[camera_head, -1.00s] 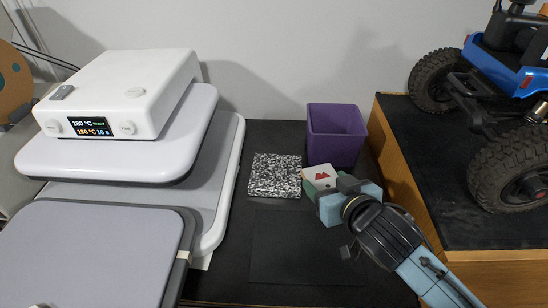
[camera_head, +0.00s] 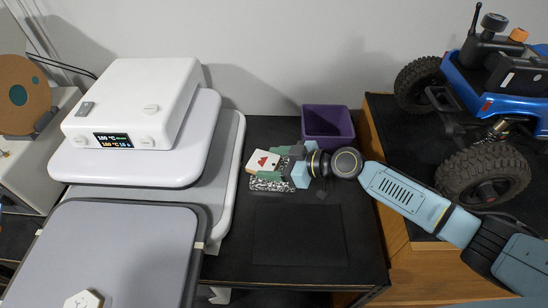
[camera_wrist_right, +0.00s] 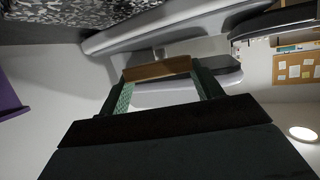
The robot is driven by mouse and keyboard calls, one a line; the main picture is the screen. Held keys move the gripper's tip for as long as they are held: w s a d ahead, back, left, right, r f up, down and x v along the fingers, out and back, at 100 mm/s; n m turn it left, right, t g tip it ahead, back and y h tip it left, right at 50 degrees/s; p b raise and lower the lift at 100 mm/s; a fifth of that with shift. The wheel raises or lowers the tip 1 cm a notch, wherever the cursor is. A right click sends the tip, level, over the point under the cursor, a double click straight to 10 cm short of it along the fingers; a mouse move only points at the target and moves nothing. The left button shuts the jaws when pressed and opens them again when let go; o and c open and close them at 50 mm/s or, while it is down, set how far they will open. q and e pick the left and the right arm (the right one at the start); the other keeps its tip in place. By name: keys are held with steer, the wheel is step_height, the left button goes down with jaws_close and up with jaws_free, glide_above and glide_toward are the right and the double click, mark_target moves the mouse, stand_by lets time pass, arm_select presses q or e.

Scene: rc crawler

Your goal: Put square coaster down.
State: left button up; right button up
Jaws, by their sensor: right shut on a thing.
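The square coaster (camera_head: 262,160) is white on top with a red mark. My right gripper (camera_head: 274,163) is shut on it, with green fingers on two opposite sides. In the head view the coaster is over a black-and-white speckled block (camera_head: 268,185) and hides much of it. I cannot tell whether they touch. In the right wrist view the coaster (camera_wrist_right: 158,70) shows its brown edge between the fingers. The speckled block (camera_wrist_right: 95,10) is at the top left there. My left gripper is not in view.
A purple bin (camera_head: 328,124) stands behind my right gripper. A heat press (camera_head: 130,140) is on the left. A blue crawler (camera_head: 495,75) stands on a raised wooden box at the right. A dark mat (camera_head: 300,238) in front is bare.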

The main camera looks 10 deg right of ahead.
step_height(320, 180, up, 3)
steer(key=p, duration=0.1)
glide_above(283, 166)
steer(key=s, duration=0.2)
arm_select(q)
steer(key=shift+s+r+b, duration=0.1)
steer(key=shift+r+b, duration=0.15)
steer(key=shift+b, duration=0.7)
arm_select(e)
steer(key=shift+m+t, duration=0.4)
steer(key=f, duration=1)
steer(key=shift+w+a+f, duration=0.15)
steer(key=shift+a+f, duration=0.05)
steer(key=shift+a, duration=0.1)
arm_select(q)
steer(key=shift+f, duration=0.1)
arm_select(e)
steer(key=o, duration=1)
steer(key=shift+f+h, duration=0.1)
steer(key=shift+h, duration=0.2)
